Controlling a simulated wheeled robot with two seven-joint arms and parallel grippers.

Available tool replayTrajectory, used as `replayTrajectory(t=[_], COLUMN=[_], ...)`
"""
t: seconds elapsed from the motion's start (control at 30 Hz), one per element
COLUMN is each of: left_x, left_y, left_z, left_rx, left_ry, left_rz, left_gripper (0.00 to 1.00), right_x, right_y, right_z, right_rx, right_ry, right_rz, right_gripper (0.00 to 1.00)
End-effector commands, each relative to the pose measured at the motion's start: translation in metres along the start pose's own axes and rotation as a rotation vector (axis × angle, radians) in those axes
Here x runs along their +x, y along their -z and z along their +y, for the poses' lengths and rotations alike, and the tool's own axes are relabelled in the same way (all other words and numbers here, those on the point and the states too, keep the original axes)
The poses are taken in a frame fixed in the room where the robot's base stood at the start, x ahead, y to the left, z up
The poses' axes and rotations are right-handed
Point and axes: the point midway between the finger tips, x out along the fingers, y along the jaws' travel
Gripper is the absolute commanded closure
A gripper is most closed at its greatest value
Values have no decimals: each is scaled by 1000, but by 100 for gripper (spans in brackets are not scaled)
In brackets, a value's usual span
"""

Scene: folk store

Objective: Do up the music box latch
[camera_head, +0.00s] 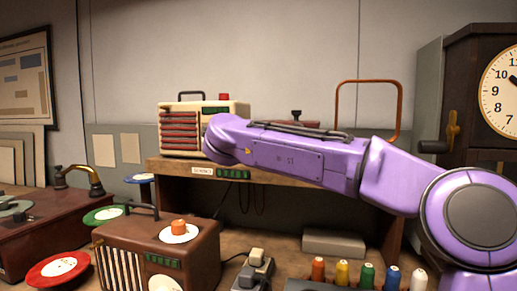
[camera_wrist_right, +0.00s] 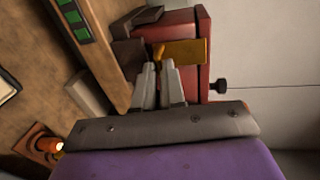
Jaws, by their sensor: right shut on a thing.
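The music box appears to be the dark red box (camera_wrist_right: 200,25) with a black knob (camera_wrist_right: 218,86). In the head view, a strip of it (camera_head: 300,124) shows on the wooden shelf, mostly hidden behind my right arm. A brass latch plate (camera_wrist_right: 185,52) lies on its face, with a small rounded brass piece (camera_wrist_right: 158,50) at its left end. My right gripper (camera_wrist_right: 158,68) is at that brass end, its fingers close together and shut on the small latch piece. Whether the latch is fastened cannot be told. My left gripper is out of view.
The shelf (camera_head: 180,171) also carries a cream and red slatted device (camera_head: 180,128). A copper-coloured frame (camera_head: 370,83) stands behind my arm, with a clock (camera_head: 503,78) at right. A brown radio-like box (camera_head: 150,250) and several thread spools (camera_head: 342,272) stand on the lower bench.

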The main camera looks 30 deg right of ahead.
Motion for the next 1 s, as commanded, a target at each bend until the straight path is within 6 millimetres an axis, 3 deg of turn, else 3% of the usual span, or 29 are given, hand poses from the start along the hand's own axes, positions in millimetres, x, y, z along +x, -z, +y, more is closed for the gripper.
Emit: replayTrajectory(t=[0.3,0.4,0.77,1.0], left_x=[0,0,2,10], left_y=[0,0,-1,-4], left_z=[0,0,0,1], left_rx=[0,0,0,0], left_ry=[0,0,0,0], left_rz=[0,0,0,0], left_gripper=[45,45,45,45], right_x=[1,1,-6,-60], right_y=[1,1,0,0], right_z=[-1,-1,0,1], right_rx=[1,1,1,1], right_ry=[3,2,2,4], right_rz=[2,2,-1,-1], right_gripper=[100,64,64,64])
